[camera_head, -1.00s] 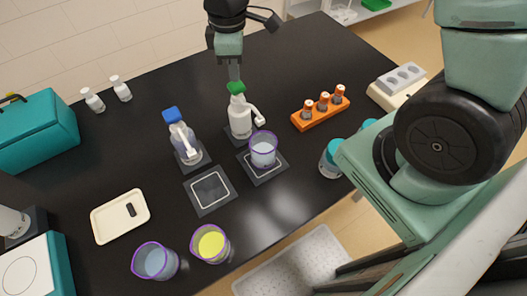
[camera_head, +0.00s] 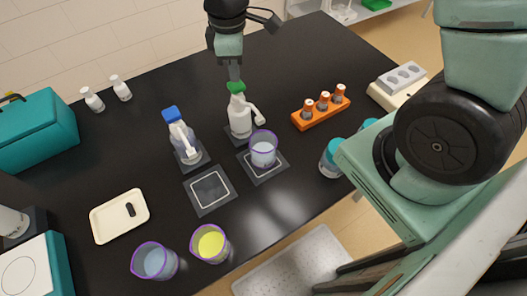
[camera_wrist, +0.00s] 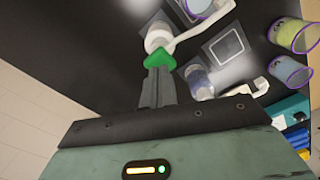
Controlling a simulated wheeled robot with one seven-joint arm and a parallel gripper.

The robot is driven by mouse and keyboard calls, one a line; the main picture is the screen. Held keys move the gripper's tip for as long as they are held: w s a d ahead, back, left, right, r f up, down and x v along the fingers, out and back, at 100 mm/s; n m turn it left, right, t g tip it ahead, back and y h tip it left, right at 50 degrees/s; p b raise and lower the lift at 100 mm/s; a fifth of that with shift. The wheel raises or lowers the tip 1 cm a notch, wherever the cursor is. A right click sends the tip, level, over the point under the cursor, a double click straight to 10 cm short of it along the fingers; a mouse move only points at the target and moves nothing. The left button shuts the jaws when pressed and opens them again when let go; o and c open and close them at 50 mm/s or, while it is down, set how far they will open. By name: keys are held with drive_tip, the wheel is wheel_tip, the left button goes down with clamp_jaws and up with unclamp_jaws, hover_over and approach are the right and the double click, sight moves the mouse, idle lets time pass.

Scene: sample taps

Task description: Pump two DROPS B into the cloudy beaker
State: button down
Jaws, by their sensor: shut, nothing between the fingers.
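A white pump bottle with a green top (camera_head: 239,118) stands on a dark pad; no label is readable. My gripper (camera_head: 235,78) is shut and empty, pointing down with its fingertips at the green top; in the wrist view the fingertips meet the top (camera_wrist: 159,58), contact likely but not certain. A purple-rimmed beaker with pale, hazy liquid (camera_head: 263,153) stands on a square mat under this bottle's spout. A second pump bottle, with a blue top (camera_head: 182,138), stands to its left. Two more purple-rimmed beakers stand at the front, one pale blue (camera_head: 154,263), one yellow (camera_head: 209,244).
An empty outlined mat (camera_head: 210,191) lies before the blue-topped bottle. An orange rack with several small bottles (camera_head: 321,112) is to the right. A cream tray (camera_head: 119,216) holds a small dark object. A teal case (camera_head: 38,132) stands at left.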

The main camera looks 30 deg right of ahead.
drive_tip(key=shift+f+b, duration=0.75)
drive_tip(key=shift+f, duration=0.5)
drive_tip(key=shift+r, duration=0.1)
drive_tip(key=shift+r+p, duration=1.35)
drive_tip(key=shift+f, duration=0.25)
